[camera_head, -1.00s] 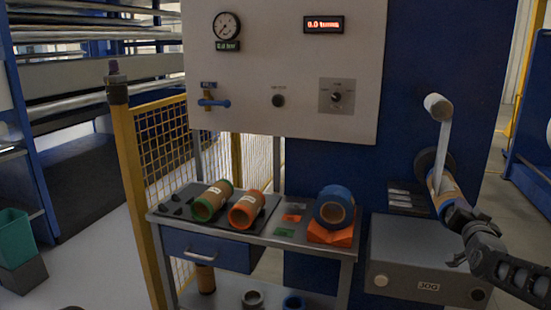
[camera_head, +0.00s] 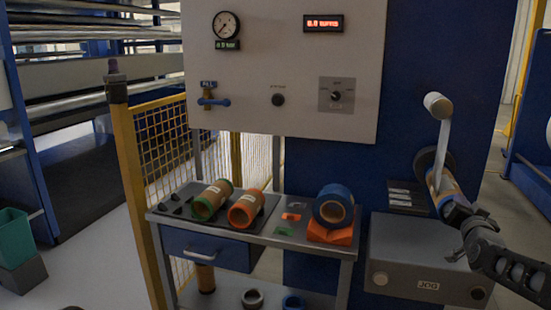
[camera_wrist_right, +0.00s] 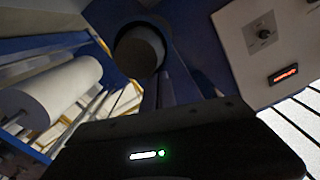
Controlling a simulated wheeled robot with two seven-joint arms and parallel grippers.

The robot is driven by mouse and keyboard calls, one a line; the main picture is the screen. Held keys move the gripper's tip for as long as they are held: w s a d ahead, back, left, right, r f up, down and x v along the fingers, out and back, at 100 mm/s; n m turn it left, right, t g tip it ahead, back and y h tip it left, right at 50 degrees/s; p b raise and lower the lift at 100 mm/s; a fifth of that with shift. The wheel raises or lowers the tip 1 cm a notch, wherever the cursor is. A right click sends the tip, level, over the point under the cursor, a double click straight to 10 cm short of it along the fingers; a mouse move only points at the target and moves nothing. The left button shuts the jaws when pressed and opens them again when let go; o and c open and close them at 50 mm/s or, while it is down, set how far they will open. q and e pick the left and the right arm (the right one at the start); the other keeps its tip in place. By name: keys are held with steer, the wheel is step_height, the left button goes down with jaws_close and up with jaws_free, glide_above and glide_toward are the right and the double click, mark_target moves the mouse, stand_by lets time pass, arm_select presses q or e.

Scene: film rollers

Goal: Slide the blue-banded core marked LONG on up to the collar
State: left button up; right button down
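A tan core (camera_head: 444,188) with a pale label sits at the right, in line with the dark round collar (camera_head: 428,160). Its far end is close to the collar; I cannot tell whether they touch. Its band colour and marking are too small to read. My right gripper (camera_head: 452,208) is at the core's near end, its fingers too small and dark to tell whether they grip. The right wrist view shows mostly the dark gripper housing, with a dark round part (camera_wrist_right: 139,50) beyond it; no core shows clearly there. My left gripper is not in view.
The cart top holds a green-rimmed core (camera_head: 211,201), an orange-rimmed core (camera_head: 246,209) and a blue roll (camera_head: 334,206) on an orange block (camera_head: 330,235). A white strip (camera_head: 443,145) hangs from a roller (camera_head: 437,105) above the core. A grey JOG box (camera_head: 410,255) stands below.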

steer(key=shift+w+d, duration=0.15)
steer(key=shift+w, duration=0.3)
stand_by(0.3)
steer(key=shift+w+r, duration=0.1)
steer(key=shift+r, duration=0.2)
stand_by(0.4)
